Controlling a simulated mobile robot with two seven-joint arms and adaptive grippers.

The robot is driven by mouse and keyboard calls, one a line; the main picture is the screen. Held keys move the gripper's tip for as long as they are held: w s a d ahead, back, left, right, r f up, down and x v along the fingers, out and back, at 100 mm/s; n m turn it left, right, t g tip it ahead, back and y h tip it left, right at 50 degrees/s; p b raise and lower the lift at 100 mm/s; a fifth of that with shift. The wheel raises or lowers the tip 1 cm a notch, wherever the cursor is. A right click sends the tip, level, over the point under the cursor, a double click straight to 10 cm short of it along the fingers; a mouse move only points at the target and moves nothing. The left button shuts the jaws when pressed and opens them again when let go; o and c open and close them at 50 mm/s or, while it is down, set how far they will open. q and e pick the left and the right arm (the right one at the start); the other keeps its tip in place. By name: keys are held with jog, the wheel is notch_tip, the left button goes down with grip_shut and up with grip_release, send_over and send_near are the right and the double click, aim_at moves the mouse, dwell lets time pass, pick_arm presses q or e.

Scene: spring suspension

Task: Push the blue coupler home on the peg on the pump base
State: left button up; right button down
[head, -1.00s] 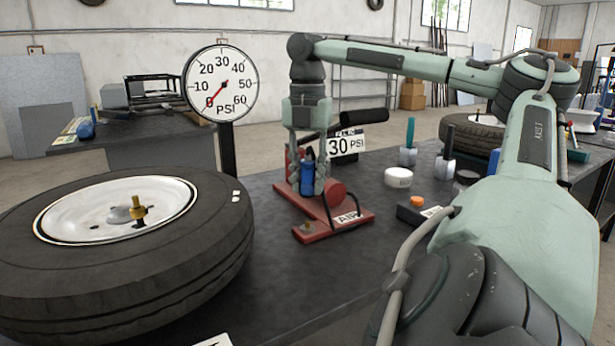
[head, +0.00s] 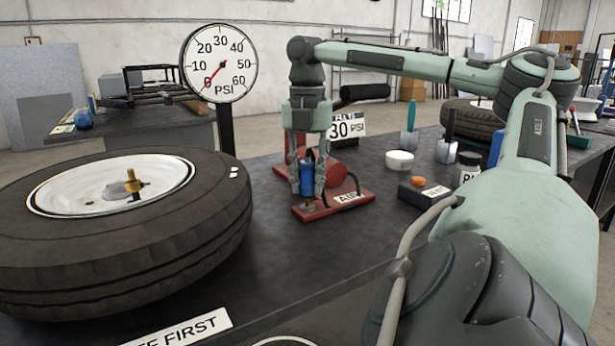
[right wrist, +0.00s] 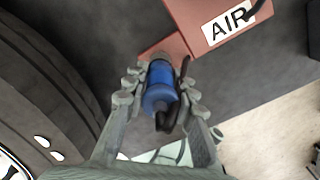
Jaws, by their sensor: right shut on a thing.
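The blue coupler (head: 307,181) is upright between the fingers of my right gripper (head: 307,190), which is shut on it. It also shows in the right wrist view (right wrist: 160,84), with a finger on each side and a dark hose at its near end. The coupler is over the front left end of the red pump base (head: 350,201). The peg (head: 307,206) is a small brownish stub just below the coupler, mostly hidden; I cannot tell how far the two overlap. The base also shows in the right wrist view (right wrist: 185,18). My left gripper is out of view.
A big tire (head: 120,250) lies left of the pump, with a brass valve fitting on its rim. A pressure gauge (head: 219,65) on a post reads near 0. A white round tin (head: 400,160) and a small dark box with an orange button (head: 418,183) stand to the right.

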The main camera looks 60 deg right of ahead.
jog(key=shift+f+b, duration=0.7)
jog(key=shift+f, duration=0.45)
dwell(0.4)
jog(key=c, duration=1.2)
grip_release()
jog(key=shift+o, duration=0.2)
notch_tip(320, 180, up, 3)
jog(key=p, duration=0.3)
notch_tip(320, 180, up, 2)
jog(key=shift+p, duration=1)
jog(key=shift+r, duration=1)
